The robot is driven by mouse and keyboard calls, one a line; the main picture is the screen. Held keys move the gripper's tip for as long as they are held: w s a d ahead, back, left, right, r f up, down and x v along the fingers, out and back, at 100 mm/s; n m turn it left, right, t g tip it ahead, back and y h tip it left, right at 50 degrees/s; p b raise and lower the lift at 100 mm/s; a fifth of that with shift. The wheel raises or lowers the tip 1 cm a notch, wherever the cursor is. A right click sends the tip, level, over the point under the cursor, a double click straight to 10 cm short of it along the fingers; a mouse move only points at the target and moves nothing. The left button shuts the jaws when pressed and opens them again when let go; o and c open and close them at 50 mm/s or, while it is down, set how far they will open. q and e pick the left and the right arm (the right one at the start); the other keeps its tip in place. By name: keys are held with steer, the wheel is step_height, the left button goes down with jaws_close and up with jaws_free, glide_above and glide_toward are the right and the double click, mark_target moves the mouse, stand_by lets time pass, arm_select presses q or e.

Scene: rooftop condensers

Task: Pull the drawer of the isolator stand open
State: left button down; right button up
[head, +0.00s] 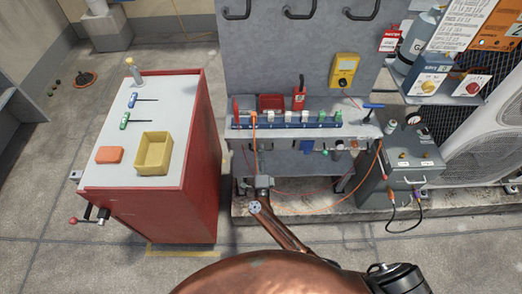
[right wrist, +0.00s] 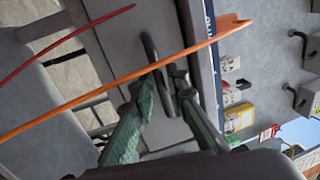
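The isolator stand (head: 300,60) has a grey back panel above a worktop. In the right wrist view, which is turned on its side, a grey drawer front (right wrist: 112,45) sits below the worktop's blue-edged rail, with a dark bow handle (right wrist: 151,50) on it. My right gripper (right wrist: 164,84) has its two green fingers either side of this handle, with a small gap seeming to remain. In the head view the right gripper (head: 263,185) is small, at the stand's lower left, and the handle cannot be made out. My left gripper is in neither view.
An orange cable (right wrist: 110,92) crosses in front of the drawer in the wrist view. A red cabinet (head: 200,165) with a yellow bin (head: 153,152) on top stands left. A grey box (head: 400,175) with hoses stands right. Floor shows between cabinet and stand.

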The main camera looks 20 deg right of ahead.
steer(key=shift+w+d, duration=0.1)
steer(key=shift+w, duration=0.25)
steer(key=shift+c, duration=0.4)
jaws_close()
steer(key=r+p+v, duration=0.2)
steer(key=p+v, duration=0.1)
steer(key=v, duration=0.8)
steer(key=shift+s, duration=0.6)
